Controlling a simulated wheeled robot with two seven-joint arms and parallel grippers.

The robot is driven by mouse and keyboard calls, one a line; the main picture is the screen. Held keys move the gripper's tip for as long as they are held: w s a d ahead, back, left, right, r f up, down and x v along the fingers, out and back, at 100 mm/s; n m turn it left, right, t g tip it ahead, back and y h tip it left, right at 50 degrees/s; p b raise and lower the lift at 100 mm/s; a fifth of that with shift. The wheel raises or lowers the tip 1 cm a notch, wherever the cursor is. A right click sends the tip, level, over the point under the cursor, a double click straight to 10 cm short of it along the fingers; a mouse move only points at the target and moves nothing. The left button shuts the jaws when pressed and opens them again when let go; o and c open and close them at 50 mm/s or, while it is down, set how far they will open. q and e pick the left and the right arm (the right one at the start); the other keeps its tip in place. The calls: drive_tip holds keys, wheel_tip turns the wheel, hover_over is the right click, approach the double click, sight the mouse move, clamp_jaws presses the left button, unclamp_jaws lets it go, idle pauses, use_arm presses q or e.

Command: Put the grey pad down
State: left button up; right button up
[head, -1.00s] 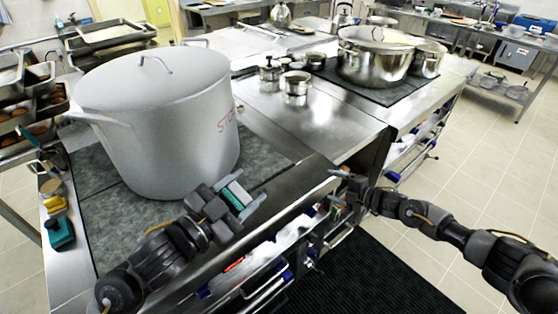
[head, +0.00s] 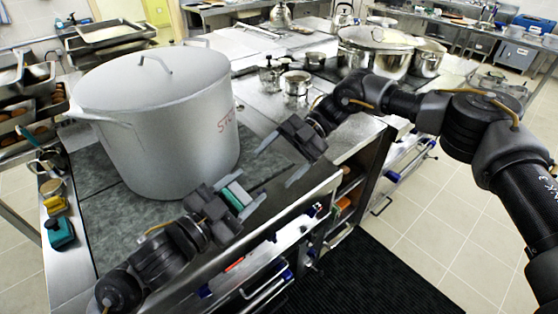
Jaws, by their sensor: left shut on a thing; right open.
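My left gripper (head: 246,199) is shut on a small teal piece with a pale grey edge (head: 237,195); I cannot tell how much of it is the grey pad. It is in front of the large grey stockpot (head: 160,120), near the counter's front edge. My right gripper (head: 279,161) is open and empty, fingers pointing left toward the pot, apart from it. The lidded pot stands upright on a dark grey speckled surface (head: 110,235), with red lettering on its side.
A teal item (head: 60,233) and a yellow item (head: 55,205) lie at the counter's left edge. Small metal pots (head: 295,84) stand behind my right gripper. A large steel pot (head: 375,52) is further back. Bare counter shows right of the stockpot.

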sight(238, 199)
drive_tip(key=x, duration=1.2)
drive_tip(key=shift+f, duration=0.1)
drive_tip(key=c, duration=0.9)
use_arm(q)
drive_tip(key=o, duration=1)
use_arm(e)
drive_tip(key=shift+c, duration=1.1)
use_arm(q)
drive_tip(key=shift+o, duration=0.2)
